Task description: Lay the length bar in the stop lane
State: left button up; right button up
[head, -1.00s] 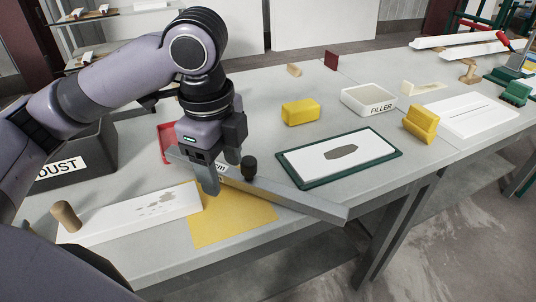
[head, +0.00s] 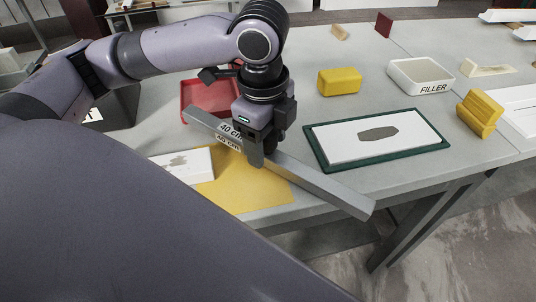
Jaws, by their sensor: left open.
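The length bar (head: 320,184) is a long grey metal bar marked "40 cm". It lies slantwise across the yellow sheet (head: 263,196), from near the red tray to the table's front edge, where its near right end seems to overhang. My left gripper (head: 258,158) is open and points down at the middle of the bar, with a finger in front of it. I cannot tell whether it touches the bar. The bar's black knob is hidden behind the gripper. My right gripper is not in view. I cannot make out the stop lane.
A red tray (head: 193,99) stands behind the bar. A green-rimmed board (head: 318,148) with a grey patch lies to the right. A yellow block (head: 339,82), a filler tub (head: 420,88) and a yellow grooved block (head: 478,114) stand farther back. A white board (head: 190,164) lies left.

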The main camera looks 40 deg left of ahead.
pick_arm(q)
jog(key=shift+f, duration=0.15)
grip_shut()
jog(key=shift+w, duration=0.1)
jog(key=shift+r, duration=0.7)
notch_tip(320, 180, up, 19)
jog(key=p, duration=0.5)
jog(key=shift+f, duration=0.15)
